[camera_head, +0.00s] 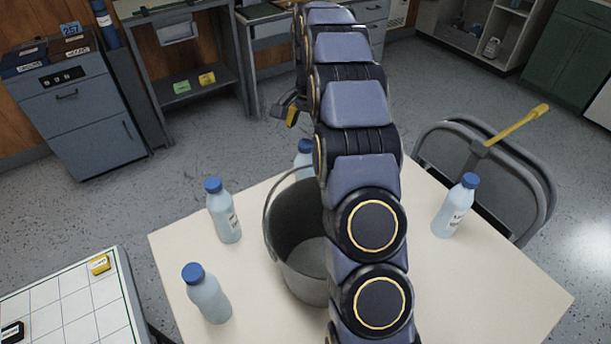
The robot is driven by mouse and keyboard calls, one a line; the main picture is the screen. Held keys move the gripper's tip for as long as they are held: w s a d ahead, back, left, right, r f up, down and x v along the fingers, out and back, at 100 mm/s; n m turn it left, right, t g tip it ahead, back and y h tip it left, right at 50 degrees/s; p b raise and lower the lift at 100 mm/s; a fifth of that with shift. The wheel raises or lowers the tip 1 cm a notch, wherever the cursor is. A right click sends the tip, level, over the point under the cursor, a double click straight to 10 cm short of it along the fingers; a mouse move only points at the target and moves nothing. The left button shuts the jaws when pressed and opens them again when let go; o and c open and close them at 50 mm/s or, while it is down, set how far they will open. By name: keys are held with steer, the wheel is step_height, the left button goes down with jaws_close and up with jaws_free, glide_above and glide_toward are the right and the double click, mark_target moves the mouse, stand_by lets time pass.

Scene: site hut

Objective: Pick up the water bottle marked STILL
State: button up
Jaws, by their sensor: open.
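Several light blue water bottles with blue caps stand upright on the cream table (180,262). One bottle (221,215) is at the back left and another bottle (207,296) is at the front left. A third bottle (304,160) is behind the bucket, partly hidden by my arm. One more bottle (452,210) stands on the right. The back left and right bottles show white labels, too small to read; no label is legible as STILL. My gripper (290,112) shows in part beyond the table, past the bottles. It is open and touches no bottle; my arm hides much of it.
A grey metal bucket (290,240) with a raised handle stands mid-table, between the bottles and partly behind my arm. A folding chair (520,185) with a yellow-handled tool (518,124) is at the right edge. A white gridded board (70,300) lies at lower left. Cabinets line the back.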

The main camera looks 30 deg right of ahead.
mark_target(306, 143)
step_height(306, 143, down, 5)
steer(key=shift+w+r, duration=0.1)
steer(key=shift+w, duration=0.05)
steer(key=shift+c, duration=0.4)
steer(key=c, duration=1.1)
